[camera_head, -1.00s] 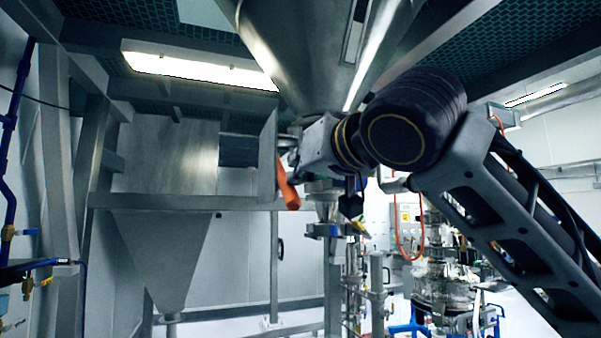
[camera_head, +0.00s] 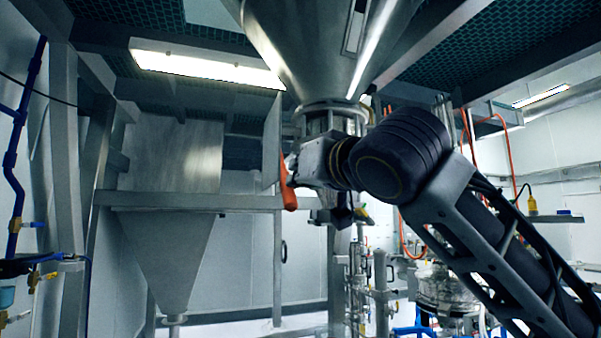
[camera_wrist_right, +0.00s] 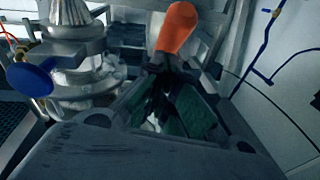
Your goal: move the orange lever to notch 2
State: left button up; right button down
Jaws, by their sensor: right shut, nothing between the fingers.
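The orange lever (camera_head: 288,187) hangs down, slightly tilted, below the big steel hopper in the head view. In the right wrist view the orange lever (camera_wrist_right: 177,28) stands just beyond the fingertips, its handle rising above them. My right gripper (camera_wrist_right: 160,68) is shut with nothing between its fingers. Its tips are close to the lever's lower part in that view; whether they touch it I cannot tell. In the head view my right gripper (camera_head: 297,170) is beside the lever on its right, its fingers largely hidden. The notches cannot be made out. My left gripper is not in view.
The steel hopper (camera_head: 320,45) narrows to a flanged outlet above my right wrist. A second hopper (camera_head: 165,255) and a steel frame (camera_head: 190,201) stand to the left. A blue knob (camera_wrist_right: 30,79) and metal valve body (camera_wrist_right: 85,75) sit left in the wrist view.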

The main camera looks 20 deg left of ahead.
aim_at(294, 193)
jog(key=shift+w+a+f+b, duration=0.2)
jog(key=shift+w+f+b, duration=0.05)
jog(key=shift+f+b, duration=0.2)
jog(key=shift+w+a+f+b, duration=0.15)
jog(key=shift+w+f+b, duration=0.1)
jog(key=shift+f+b, duration=0.15)
jog(key=shift+w+a+f+t+b, duration=0.35)
jog(key=shift+w+f, duration=0.15)
jog(key=shift+f, duration=0.2)
jog(key=shift+w+a+f, duration=0.2)
jog(key=shift+w+a, duration=0.05)
jog(key=shift+w, duration=0.1)
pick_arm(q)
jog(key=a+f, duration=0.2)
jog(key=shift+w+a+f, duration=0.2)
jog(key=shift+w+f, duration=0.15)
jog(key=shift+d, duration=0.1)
pick_arm(e)
jog(key=shift+d, duration=0.1)
